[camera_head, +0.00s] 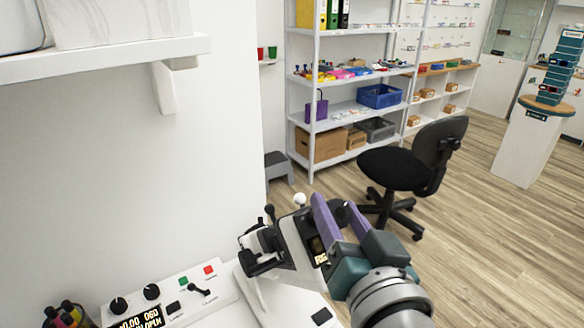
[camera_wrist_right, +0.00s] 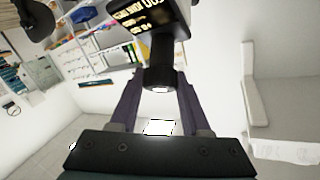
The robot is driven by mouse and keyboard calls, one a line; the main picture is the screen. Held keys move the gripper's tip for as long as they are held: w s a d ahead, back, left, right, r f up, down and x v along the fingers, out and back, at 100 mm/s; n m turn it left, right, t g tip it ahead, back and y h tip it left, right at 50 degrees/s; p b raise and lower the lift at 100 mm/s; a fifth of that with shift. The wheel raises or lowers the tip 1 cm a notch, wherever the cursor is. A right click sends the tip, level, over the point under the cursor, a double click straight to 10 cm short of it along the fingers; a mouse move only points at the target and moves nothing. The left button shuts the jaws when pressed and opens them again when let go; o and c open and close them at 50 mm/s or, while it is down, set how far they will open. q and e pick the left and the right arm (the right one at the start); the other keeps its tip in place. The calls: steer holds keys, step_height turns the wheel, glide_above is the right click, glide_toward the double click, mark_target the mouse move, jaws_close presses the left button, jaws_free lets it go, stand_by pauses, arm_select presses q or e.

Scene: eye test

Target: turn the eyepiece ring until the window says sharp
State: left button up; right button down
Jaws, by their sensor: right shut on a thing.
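The eye instrument (camera_head: 294,238) is a white and black device on the white table. A small dark window (camera_head: 318,250) with yellow letters is on its side, partly behind my gripper; I cannot read its word. The window also shows at the top of the right wrist view (camera_wrist_right: 138,14), at a steep angle. The black eyepiece ring (camera_wrist_right: 160,76) stands out below it, between my purple fingers. My right gripper (camera_head: 336,205) is shut on the ring, one finger on each side, as the right wrist view (camera_wrist_right: 158,88) also shows. My left gripper is out of view.
A white wall shelf (camera_head: 110,55) juts out above. A black chair (camera_head: 405,168) and a storage rack (camera_head: 340,100) stand beyond on open floor.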

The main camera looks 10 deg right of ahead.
steer(key=shift+c, duration=1.8)
jaws_free()
steer(key=s, duration=1)
steer(key=shift+a+r, duration=0.25)
steer(key=shift+r, duration=0.2)
